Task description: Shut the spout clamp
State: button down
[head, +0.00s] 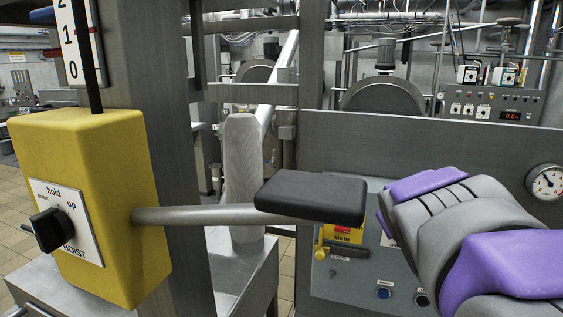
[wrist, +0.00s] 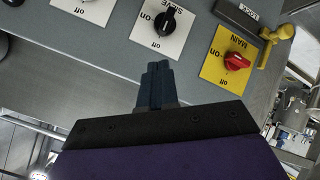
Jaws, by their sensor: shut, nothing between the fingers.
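I cannot pick out a spout clamp for certain in either view. My gripper (wrist: 157,70) shows in the wrist view with its dark fingers together and nothing between them. The fingers appear apart from the knobs. In the head view my grey and purple arm covers the lower right, and the gripper itself cannot be made out there.
The panel also carries a red MAIN knob (wrist: 235,61) on a yellow plate and a yellow-ended lever (wrist: 276,37). A yellow HOIST box (head: 95,200) stands at left. A black pad (head: 311,195) on a grey bar juts across the middle. A gauge (head: 546,182) is at right.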

jog(key=s+a+f+m+g+y+b, duration=0.1)
jog(key=s+a+f+g, duration=0.2)
jog(key=s+f, duration=0.5)
jog(key=s+a+f+m+g+y, duration=0.1)
jog(key=s+a+f+g, duration=0.3)
jog(key=s+f, duration=0.5)
jog(key=s+a+f+g+y+b, duration=0.1)
jog(key=s+a+f+g+y, duration=0.1)
jog(key=s+f, duration=0.7)
jog(key=s+a+g, duration=0.1)
jog(key=s+g, duration=0.1)
jog(key=s, duration=0.6)
jog(key=shift+s+a+m+g+b, duration=0.3)
jog(key=shift+a+m+b, duration=0.05)
jog(key=shift+a+m, duration=0.05)
jog(key=shift+a+f, duration=0.1)
